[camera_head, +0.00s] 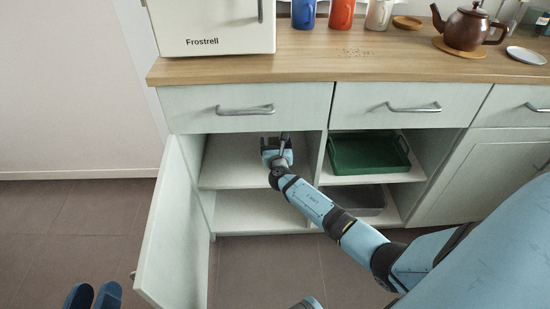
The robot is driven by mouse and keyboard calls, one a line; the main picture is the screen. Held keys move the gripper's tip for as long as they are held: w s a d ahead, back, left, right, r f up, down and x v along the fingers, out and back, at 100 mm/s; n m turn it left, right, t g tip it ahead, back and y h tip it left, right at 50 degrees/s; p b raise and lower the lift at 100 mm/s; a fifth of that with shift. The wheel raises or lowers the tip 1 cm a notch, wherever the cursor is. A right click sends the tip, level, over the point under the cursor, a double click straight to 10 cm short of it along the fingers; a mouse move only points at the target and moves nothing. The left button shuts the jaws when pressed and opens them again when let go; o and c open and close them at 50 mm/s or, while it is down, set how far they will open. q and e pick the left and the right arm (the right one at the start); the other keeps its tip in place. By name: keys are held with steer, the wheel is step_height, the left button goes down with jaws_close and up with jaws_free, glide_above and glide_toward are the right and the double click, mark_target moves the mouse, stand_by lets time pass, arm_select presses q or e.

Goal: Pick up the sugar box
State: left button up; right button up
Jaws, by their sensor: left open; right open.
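I cannot make out a sugar box in the head view. My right gripper (277,146) is at the upper shelf (230,165) of the open left cabinet, near its right side wall. Its arm comes in from the lower right. The jaws are open, and nothing is seen between them. The gripper and wrist hide part of the shelf behind them, and the drawer front above hides the shelf's back. My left gripper is not in view.
The cabinet door (170,235) stands open at left. A green tray (368,167) is in the compartment to the right, above a grey bin (362,200). The countertop (300,67) holds a white Frostrell appliance (213,22), mugs and a brown teapot (466,28). Blue slippers (108,296) lie on the floor.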

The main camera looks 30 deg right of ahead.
steer(key=c, duration=1.3)
